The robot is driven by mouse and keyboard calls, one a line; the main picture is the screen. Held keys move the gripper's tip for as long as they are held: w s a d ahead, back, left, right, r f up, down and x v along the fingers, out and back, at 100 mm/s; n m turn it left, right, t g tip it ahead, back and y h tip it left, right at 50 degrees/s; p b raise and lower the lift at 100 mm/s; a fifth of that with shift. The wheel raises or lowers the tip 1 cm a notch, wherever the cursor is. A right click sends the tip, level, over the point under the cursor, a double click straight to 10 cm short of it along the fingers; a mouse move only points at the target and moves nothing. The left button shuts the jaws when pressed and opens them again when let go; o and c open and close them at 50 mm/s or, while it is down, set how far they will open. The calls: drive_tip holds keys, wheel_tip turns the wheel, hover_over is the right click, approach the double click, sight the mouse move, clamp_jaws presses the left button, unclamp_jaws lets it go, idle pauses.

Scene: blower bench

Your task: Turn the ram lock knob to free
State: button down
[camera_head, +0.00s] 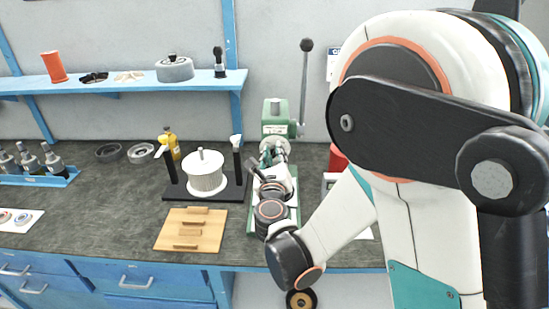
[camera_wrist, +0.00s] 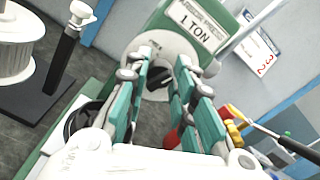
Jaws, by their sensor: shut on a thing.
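The green arbor press (camera_head: 276,113) stands at the back of the bench, and its "1 TON" label (camera_wrist: 197,24) shows in the wrist view. Below the label is a pale round dial plate (camera_wrist: 172,46) with small lettering, too small to read surely. The black ram lock knob (camera_wrist: 158,80) sits at its middle. My gripper (camera_wrist: 162,69) has its teal fingers on either side of the knob and is shut on it. In the head view my gripper (camera_head: 273,150) is at the front of the press, and the knob is hidden there.
The press lever (camera_head: 304,85) rises to the right of the press. A white ribbed blower wheel (camera_head: 206,175) on a black stand is to the left, with a wooden tray (camera_head: 191,231) in front. A red object (camera_head: 338,158) stands close on the right.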

drive_tip(key=n+b, duration=0.1)
drive_tip(key=n, duration=0.5)
drive_tip(key=shift+a+f+n, duration=0.1)
drive_tip(key=shift+n, duration=0.2)
drive_tip(key=n+b, duration=0.1)
drive_tip(key=n, duration=0.5)
drive_tip(key=shift+b, duration=0.3)
drive_tip(key=shift+n, duration=0.4)
drive_tip(key=c, duration=1.3)
unclamp_jaws()
drive_tip(key=shift+c, duration=0.2)
drive_tip(key=s, duration=1.2)
drive_tip(key=shift+a, duration=0.25)
